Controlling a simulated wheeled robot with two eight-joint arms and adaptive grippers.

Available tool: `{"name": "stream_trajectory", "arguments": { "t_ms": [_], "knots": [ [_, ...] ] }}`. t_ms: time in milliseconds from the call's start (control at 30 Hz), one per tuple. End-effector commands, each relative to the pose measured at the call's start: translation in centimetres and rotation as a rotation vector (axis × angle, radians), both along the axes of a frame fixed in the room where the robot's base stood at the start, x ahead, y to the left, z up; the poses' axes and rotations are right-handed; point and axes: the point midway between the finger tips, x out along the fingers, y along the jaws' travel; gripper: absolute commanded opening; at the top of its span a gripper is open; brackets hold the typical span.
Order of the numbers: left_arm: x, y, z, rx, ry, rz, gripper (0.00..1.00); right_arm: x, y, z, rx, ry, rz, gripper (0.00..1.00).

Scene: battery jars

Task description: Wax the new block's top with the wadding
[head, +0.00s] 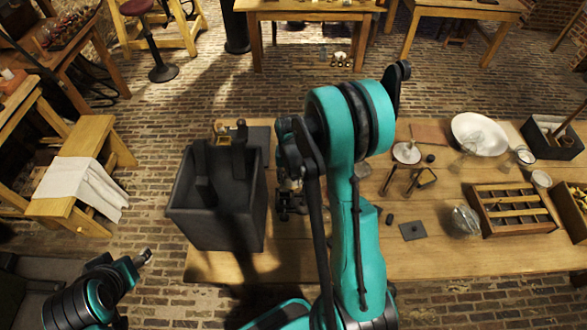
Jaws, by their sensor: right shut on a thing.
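A large dark open-topped box (235,230) stands at the left end of the wooden table. Inside it are dark upright pieces (203,175); one at the back has a brass-coloured fitting (221,131) at its top. I cannot tell which is the new block. My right gripper (290,203) points down just right of the box, partly hidden by my arm. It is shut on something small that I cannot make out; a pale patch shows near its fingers. I cannot identify the wadding. My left gripper (145,257) is off the table at the lower left, too small to read.
The table's right half holds a white basin (488,137), a slatted wooden tray (486,223), a glass vessel (465,221), a dark plate (413,231) and a dark box (540,146). A bench with white cloth (80,181) stands left. The table's front middle is bare.

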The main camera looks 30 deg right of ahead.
Motion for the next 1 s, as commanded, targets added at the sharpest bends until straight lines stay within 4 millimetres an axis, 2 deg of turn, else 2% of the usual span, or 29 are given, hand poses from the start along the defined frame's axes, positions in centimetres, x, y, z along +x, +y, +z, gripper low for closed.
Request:
{"name": "stream_trajectory", "arguments": {
  "t_ms": [100, 600, 1000],
  "knots": [
    [0.0, 0.0, 1.0, 0.0, 0.0, 0.0, 0.54, 0.2, 0.0, 1.4, 0.0, 0.0, 0.002, 0.13],
    [0.0, 0.0, 3.5, 0.0, 0.0, 0.0, 0.54, 0.9, -0.1, 5.6, 0.0, 0.0, 0.007, 0.13],
    [0.0, 0.0, 3.6, 0.0, 0.0, 0.0, 0.54, 1.0, -0.2, 5.7, 0.0, 0.0, 0.007, 0.13]
  ]
}}
